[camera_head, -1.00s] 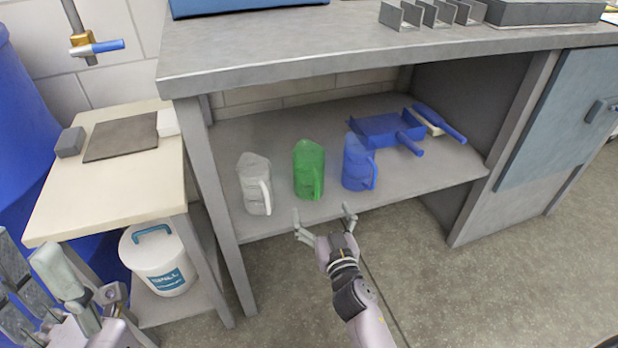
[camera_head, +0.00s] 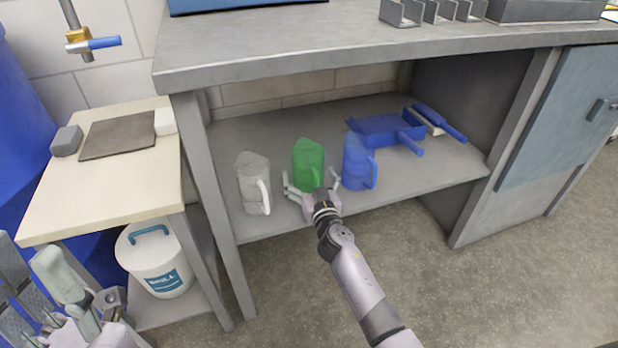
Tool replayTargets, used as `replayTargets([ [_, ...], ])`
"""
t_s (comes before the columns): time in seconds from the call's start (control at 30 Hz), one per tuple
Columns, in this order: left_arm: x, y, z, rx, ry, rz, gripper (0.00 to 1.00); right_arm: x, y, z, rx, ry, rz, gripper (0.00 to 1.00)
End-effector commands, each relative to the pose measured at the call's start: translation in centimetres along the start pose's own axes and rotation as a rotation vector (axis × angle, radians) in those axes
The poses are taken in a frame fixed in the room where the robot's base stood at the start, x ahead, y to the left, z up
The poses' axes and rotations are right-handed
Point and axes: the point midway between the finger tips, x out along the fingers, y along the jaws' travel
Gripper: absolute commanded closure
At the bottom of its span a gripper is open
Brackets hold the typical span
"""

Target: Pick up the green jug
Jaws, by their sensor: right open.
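The green jug (camera_head: 309,162) stands upright on the shelf under the workbench, between a grey jug (camera_head: 253,180) and a blue jug (camera_head: 357,163). Its handle faces the front. My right gripper (camera_head: 310,181) is open at the front of the green jug, with one finger to the left and one to the right of its lower part. The gripper hides the jug's base, and I cannot tell whether the fingers touch it. My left gripper (camera_head: 45,285) is at the lower left, away from the shelf; its fingertips cannot be made out clearly.
A blue dustpan (camera_head: 385,130) and brush (camera_head: 440,122) lie at the shelf's back right. The workbench top (camera_head: 300,60) overhangs the shelf. A table leg (camera_head: 205,180) stands left of the grey jug. A white bucket (camera_head: 155,262) sits under the side table (camera_head: 110,195).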

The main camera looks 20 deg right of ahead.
Motion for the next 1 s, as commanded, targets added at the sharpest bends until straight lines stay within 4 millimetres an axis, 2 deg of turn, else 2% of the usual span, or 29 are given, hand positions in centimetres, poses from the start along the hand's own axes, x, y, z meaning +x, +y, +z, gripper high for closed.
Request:
replayTargets([
  [0.23,0.33,0.01,-0.07,0.001,0.013,0.005,0.6,0.12,-0.02,-0.02,0.001,0.0,0.0,0.11],
  [1.0,0.17,-0.02,-0.06,0.001,0.005,0.002,0.6,0.09,-0.04,-0.01,0.001,0.0,0.0,0.62],
])
